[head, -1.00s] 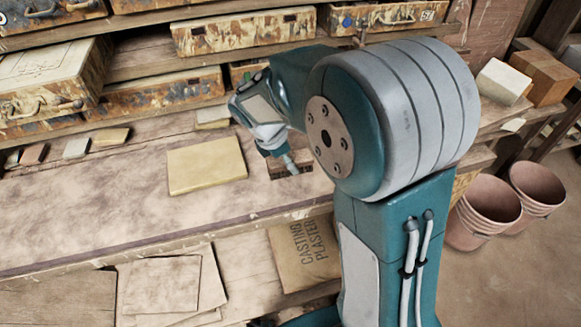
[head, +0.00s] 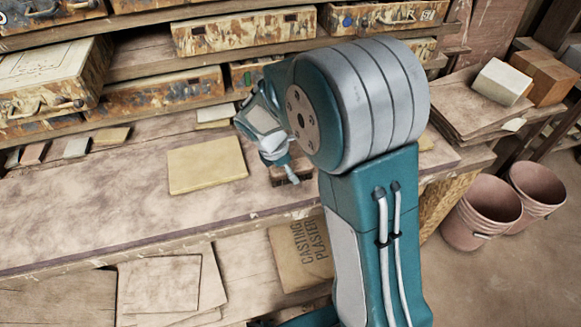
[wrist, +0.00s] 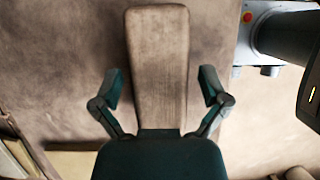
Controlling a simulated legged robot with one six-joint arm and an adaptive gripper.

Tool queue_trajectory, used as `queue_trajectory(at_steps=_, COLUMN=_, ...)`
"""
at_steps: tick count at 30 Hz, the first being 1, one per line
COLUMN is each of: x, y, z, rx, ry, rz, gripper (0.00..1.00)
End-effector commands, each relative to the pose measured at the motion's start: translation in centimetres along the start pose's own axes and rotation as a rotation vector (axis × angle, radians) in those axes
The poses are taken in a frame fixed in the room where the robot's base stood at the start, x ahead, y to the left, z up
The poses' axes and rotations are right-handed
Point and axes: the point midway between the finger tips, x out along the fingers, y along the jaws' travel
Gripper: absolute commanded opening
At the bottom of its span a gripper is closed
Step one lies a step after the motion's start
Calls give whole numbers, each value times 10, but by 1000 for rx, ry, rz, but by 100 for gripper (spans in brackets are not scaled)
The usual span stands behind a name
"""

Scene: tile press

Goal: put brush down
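The brush shows in the wrist view as a long, pale brown wooden piece (wrist: 158,65) with rounded far corners, running out from under my palm. My gripper (wrist: 159,88) is open around it, with one finger on each side and a clear gap between each finger and the wood. The brush's near end is hidden behind the palm, and no bristles show. In the head view my gripper (head: 291,177) is low over the workbench (head: 110,205), right of a yellow slab (head: 207,165). Part of a brown thing shows under it there.
A grey machine part with a red button (wrist: 268,38) stands at the upper right of the wrist view. Worn cases (head: 150,93) fill the shelves behind the bench. A casting plaster bag (head: 300,255) lies below its front edge. The bench's left front is clear.

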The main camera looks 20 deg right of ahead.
Motion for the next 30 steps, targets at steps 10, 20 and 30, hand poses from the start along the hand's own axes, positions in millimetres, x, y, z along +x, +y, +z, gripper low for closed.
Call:
queue_trajectory(at_steps=10, x=-2, y=0, z=1, rx=0, ry=0, rz=1, gripper=99)
queue_trajectory(at_steps=20, x=-54, y=1, z=1, rx=1, ry=2, rz=6, gripper=99)
queue_trajectory(at_steps=30, x=-113, y=1, z=0, rx=0, ry=1, rz=3, gripper=99)
